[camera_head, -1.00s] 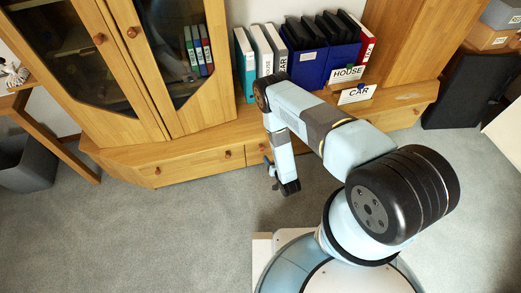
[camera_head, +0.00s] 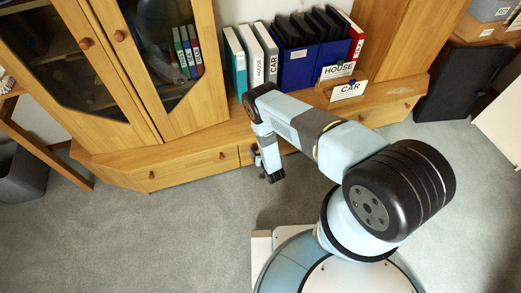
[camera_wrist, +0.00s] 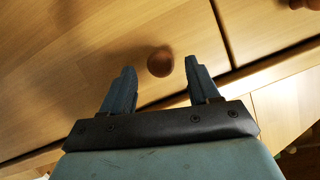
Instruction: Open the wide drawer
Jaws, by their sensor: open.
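The wide drawer (camera_head: 386,114) is shut in the low wooden cabinet, right of a narrower drawer. My arm hides part of its front. My gripper (camera_head: 271,177) is low in front of its left end. In the wrist view, the drawer front (camera_wrist: 90,55) fills much of the picture. One round wooden knob (camera_wrist: 160,62) shows between and just beyond the fingertips of my open gripper (camera_wrist: 159,66). The fingers appear apart from the knob.
The narrower drawer (camera_head: 185,172) is shut, with its knob (camera_head: 222,155) near my gripper. Binders (camera_head: 252,55) and a blue box (camera_head: 298,69) stand on the cabinet top. Glass doors (camera_head: 157,50) are shut. Grey carpet (camera_head: 150,235) is clear in front.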

